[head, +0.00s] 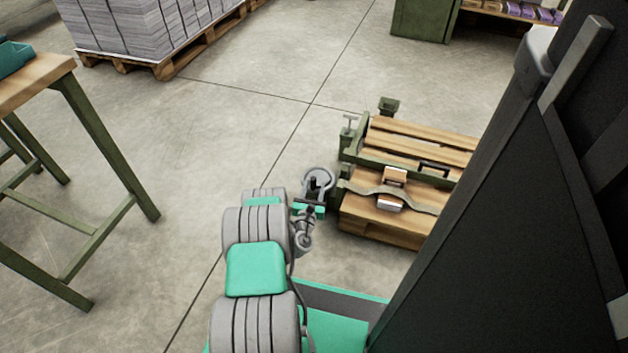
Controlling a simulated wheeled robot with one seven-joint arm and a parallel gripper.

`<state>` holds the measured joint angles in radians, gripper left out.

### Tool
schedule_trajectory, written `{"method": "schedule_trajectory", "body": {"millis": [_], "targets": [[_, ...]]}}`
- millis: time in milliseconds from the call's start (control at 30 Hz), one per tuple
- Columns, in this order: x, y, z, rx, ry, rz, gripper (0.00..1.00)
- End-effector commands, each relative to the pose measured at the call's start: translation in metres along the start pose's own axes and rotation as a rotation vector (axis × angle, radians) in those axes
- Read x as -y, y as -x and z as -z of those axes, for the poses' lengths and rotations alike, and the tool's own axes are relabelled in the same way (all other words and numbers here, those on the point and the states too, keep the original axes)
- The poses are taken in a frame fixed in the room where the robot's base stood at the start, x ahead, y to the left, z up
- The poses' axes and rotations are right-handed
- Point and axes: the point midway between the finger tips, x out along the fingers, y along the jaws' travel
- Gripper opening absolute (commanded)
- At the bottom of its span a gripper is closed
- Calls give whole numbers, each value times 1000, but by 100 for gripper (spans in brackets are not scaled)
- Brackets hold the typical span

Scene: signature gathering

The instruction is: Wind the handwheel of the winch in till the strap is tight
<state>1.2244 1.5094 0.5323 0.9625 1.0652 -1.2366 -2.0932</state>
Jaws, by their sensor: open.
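The winch's handwheel (318,177) is a grey ring at the left end of the low wooden and green bench-like frame (420,136). A grey-brown strap (362,190) runs across the frame's lower front boards over a small block with a pale front. The strap looks wavy, not flat. My gripper (318,189) is open at the handwheel, its dark fingers overlapping the ring in the picture. I cannot tell whether the fingers touch the rim. My wrist hides the lower part of the wheel.
A wooden table with green legs (105,150) stands at the left. A pallet (155,66) stacked with paper is at the back left. A green cabinet (420,20) is at the back right. A dark panel fills the right side. The floor between table and frame is clear.

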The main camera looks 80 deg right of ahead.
Motion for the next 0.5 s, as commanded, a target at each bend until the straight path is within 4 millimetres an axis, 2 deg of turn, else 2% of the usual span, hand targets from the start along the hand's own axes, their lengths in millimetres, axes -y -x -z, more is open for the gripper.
{"method": "schedule_trajectory", "body": {"millis": [33,200,500], "targets": [[-1,-13,0,12,-5,0,44],[-4,-34,-10,22,-4,-5,44],[-6,-39,-16,26,-2,-9,44]]}}
